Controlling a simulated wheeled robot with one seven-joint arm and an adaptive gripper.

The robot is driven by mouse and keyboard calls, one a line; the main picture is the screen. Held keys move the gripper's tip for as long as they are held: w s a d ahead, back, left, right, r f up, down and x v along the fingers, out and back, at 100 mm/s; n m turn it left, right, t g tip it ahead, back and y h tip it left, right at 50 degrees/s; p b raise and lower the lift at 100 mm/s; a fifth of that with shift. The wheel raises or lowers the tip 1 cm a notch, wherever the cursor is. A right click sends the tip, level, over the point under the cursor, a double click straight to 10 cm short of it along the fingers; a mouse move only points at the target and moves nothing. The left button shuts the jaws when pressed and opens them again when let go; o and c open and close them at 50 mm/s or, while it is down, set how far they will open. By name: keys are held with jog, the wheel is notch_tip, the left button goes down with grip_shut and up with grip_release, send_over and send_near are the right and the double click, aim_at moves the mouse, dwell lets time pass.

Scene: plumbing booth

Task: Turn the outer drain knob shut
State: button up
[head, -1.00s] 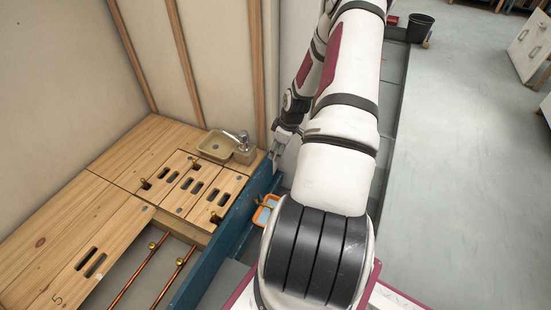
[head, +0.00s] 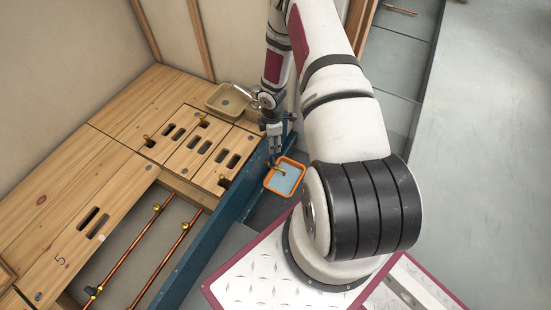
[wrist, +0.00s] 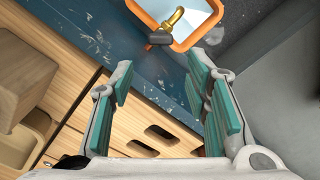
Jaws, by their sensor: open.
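A brass drain spout (wrist: 176,20) with a dark grey knob (wrist: 160,38) shows at the top of the wrist view, over an orange-rimmed tray (wrist: 205,37). The knob lies beside the blue beam (wrist: 80,40). In the head view the spout (head: 278,170) shows small over the tray (head: 301,183), and I cannot make out its knob there. My gripper (head: 273,155) points down close to the spout at the beam's outer side. In the wrist view my gripper (wrist: 162,85) is open and empty, and the knob shows beyond its fingertips, apart from them.
The blue beam (head: 205,243) runs between the wooden deck (head: 115,195) and the tray. A small basin (head: 228,101) with a tap sits on the deck's far corner. Brass fittings (head: 149,141) stand in deck openings. Copper pipes (head: 165,259) run through the open bay.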

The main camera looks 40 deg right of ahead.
aim_at(273, 160)
notch_tip(273, 160, down, 12)
jog(key=b, duration=0.5)
jog(key=shift+f, duration=0.1)
jog(key=c, duration=0.9)
